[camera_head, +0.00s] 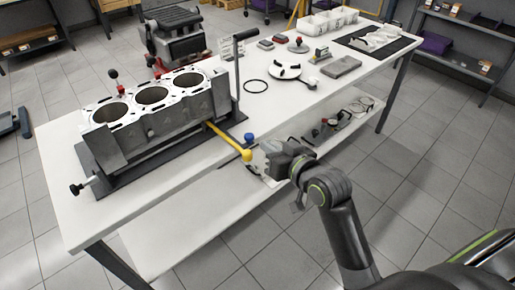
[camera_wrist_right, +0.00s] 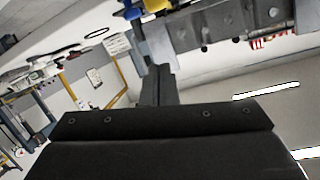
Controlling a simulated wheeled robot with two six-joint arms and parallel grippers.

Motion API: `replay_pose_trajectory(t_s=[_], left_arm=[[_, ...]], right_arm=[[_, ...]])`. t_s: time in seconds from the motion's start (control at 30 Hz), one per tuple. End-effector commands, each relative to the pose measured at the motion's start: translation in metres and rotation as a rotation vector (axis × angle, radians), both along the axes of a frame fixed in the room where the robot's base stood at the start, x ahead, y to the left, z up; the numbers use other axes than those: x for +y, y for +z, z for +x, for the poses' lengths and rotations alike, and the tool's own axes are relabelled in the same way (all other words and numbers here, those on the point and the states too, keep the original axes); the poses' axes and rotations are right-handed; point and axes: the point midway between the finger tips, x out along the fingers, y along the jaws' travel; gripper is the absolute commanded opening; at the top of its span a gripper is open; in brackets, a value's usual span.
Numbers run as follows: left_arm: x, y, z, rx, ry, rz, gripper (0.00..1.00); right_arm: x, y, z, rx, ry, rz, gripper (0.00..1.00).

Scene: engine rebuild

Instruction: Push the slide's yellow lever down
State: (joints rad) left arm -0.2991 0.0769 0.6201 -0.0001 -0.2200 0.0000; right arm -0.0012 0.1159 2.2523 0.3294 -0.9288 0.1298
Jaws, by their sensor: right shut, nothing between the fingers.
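The yellow lever (camera_head: 228,140) sticks out from the front of the dark slide under the grey engine block (camera_head: 155,113). It slopes down toward me and ends in a round yellow knob (camera_head: 246,155) just past the table's front edge. My right gripper (camera_head: 257,157) is shut and empty, with its tip right beside the knob. Whether they touch, I cannot tell. In the right wrist view, yellow and blue parts (camera_wrist_right: 132,12) show at the top edge, close to the gripper. My left gripper is not in view.
A blue knob (camera_head: 249,138) stands close behind the lever's end. A dark upright handle (camera_head: 237,75) rises at the block's right end. A black ring (camera_head: 255,86), a white disc part (camera_head: 285,70) and trays (camera_head: 330,20) lie farther right. A lower shelf (camera_head: 200,222) runs below.

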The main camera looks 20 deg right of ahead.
Motion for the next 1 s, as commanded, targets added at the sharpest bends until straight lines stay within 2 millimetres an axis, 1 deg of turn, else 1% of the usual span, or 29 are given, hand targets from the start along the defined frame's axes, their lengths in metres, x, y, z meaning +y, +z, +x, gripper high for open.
replay_pose_trajectory(t_s=[0.17, 0.4, 0.6, 0.7, 0.8, 1.0], left_arm=[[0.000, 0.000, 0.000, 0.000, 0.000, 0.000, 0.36], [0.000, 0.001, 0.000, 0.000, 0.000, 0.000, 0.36], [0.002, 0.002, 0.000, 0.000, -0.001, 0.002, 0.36], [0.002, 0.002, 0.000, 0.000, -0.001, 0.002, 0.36], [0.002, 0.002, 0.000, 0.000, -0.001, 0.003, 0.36], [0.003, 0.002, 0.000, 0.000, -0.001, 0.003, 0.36]], right_arm=[[0.006, -0.005, 0.022, 0.000, 0.001, 0.000, 0.00], [0.016, -0.016, 0.063, 0.001, 0.001, 0.000, 0.00], [0.023, -0.023, 0.093, 0.001, 0.001, 0.001, 0.00], [0.025, -0.039, 0.080, 0.005, -0.002, 0.003, 0.00], [0.026, -0.048, 0.073, 0.003, -0.002, 0.002, 0.00], [0.027, -0.055, 0.067, 0.000, -0.001, 0.001, 0.00]])
